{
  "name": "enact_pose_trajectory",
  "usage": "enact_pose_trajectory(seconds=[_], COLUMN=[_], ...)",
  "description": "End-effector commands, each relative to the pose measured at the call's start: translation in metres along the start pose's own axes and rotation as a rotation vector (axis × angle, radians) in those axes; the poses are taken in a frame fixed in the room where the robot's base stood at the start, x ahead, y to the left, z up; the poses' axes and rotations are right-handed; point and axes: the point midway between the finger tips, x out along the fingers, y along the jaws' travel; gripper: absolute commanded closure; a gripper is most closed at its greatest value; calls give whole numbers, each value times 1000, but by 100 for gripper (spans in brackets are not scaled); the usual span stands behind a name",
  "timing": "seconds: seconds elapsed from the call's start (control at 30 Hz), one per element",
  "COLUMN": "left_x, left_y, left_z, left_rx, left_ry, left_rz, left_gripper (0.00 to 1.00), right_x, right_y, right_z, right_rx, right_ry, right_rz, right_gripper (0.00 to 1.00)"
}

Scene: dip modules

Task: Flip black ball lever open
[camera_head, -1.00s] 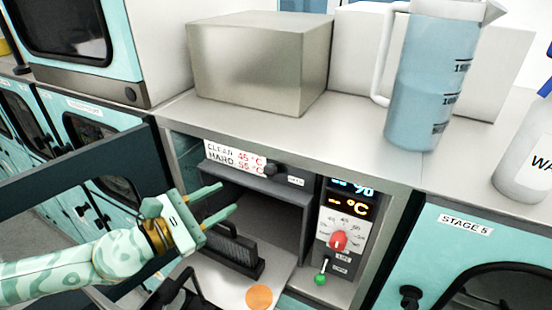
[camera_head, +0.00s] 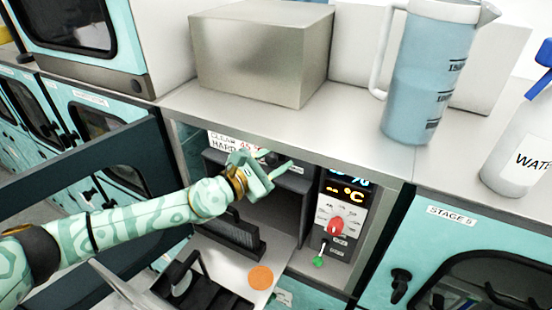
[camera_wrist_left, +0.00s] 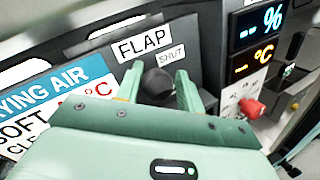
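The black ball lever (camera_wrist_left: 157,82) sits on a dark panel below labels reading FLAP and SHUT in the left wrist view. My left gripper (camera_wrist_left: 159,86) is open, with one finger on each side of the ball. A gap seems to show beside the ball, and I cannot tell whether either finger touches it. In the head view my left gripper (camera_head: 277,162) reaches in front of the panel at the top of the open chamber and hides most of the lever. My right gripper is not in view.
A red knob (camera_head: 337,225) and a green-tipped lever (camera_head: 319,261) are on the control panel to the right. A black rack (camera_head: 232,237) stands inside the chamber. An orange disc (camera_head: 260,277) lies in front. The open door (camera_head: 85,165) is at the left.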

Motion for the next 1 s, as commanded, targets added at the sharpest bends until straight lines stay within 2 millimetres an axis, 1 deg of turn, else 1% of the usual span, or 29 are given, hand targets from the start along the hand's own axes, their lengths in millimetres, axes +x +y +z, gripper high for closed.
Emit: enact_pose_trajectory(seconds=[0.07,0.1,0.17,0.2,1.0], left_x=[0,0,0,0,-1], left_y=[0,0,-1,-1,-5], left_z=[0,0,0,0,-1], left_rx=[0,0,-1,-1,-5], left_ry=[0,0,0,0,2], left_rz=[-1,-1,-2,-2,-9], left_gripper=[63,73,90,100,100], right_x=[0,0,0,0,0], right_y=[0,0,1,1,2], right_z=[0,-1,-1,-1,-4], right_rx=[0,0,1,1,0], right_ry=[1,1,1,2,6], right_rz=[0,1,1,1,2], right_gripper=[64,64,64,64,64])
